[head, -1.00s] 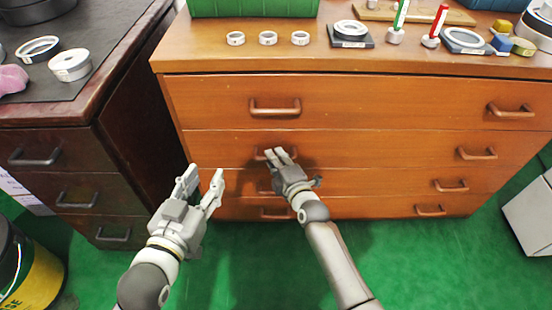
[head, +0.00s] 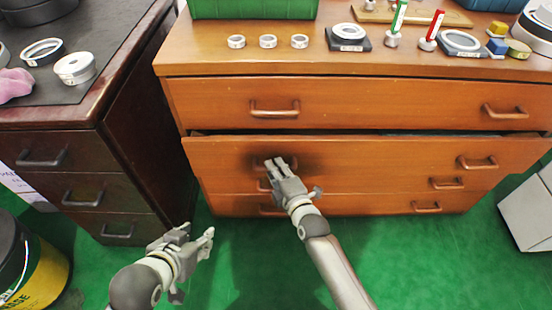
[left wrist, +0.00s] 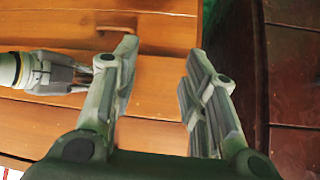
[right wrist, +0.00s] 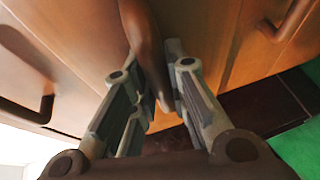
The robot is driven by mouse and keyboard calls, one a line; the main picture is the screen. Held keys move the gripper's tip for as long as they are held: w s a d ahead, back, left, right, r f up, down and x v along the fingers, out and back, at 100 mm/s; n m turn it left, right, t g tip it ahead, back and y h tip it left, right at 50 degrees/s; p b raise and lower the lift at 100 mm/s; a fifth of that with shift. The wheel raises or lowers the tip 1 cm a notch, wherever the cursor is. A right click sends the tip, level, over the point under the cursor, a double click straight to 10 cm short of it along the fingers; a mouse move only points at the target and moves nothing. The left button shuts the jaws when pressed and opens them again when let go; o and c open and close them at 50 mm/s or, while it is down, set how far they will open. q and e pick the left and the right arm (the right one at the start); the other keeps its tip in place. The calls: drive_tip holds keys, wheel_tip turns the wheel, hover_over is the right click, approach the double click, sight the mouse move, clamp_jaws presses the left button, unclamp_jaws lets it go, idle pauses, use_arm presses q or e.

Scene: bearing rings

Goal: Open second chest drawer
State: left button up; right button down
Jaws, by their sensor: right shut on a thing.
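The second drawer (head: 370,160) of the orange-brown wooden chest stands slightly out, with a dark gap along its top edge. My right gripper (head: 275,163) is shut on this drawer's left handle, which the fingers mostly hide in the head view. In the right wrist view the brown handle (right wrist: 144,40) runs between the two fingers. The drawer's right handle (head: 476,162) is free. My left gripper (head: 198,238) is open and empty, low in front of the chest's left end. In the left wrist view its fingers (left wrist: 160,75) are apart, with the drawer fronts beyond.
The top drawer (head: 390,103) is closed. Rings, small stands and a green crate (head: 250,8) are on the chest top. A dark cabinet (head: 60,165) stands at left, a black-yellow bucket (head: 45,270) below it. Green floor in front is clear.

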use_arm(q)
drive_tip(key=s+a+g+y+p, duration=0.1)
drive_tip(key=s+a+g+p, duration=0.3)
drive_tip(key=s, duration=0.5)
wheel_tip(320, 180, down, 22)
drive_tip(key=s+d+g+p, duration=0.1)
drive_tip(key=g+p, duration=0.1)
drive_tip(key=p, duration=0.3)
drive_tip(key=shift+s+d+r, duration=0.15)
drive_tip(key=shift+s+d, duration=0.05)
use_arm(e)
drive_tip(key=s, duration=1.9)
drive_tip(key=shift+s+a, duration=0.1)
drive_tip(key=c, duration=1.7)
unclamp_jaws()
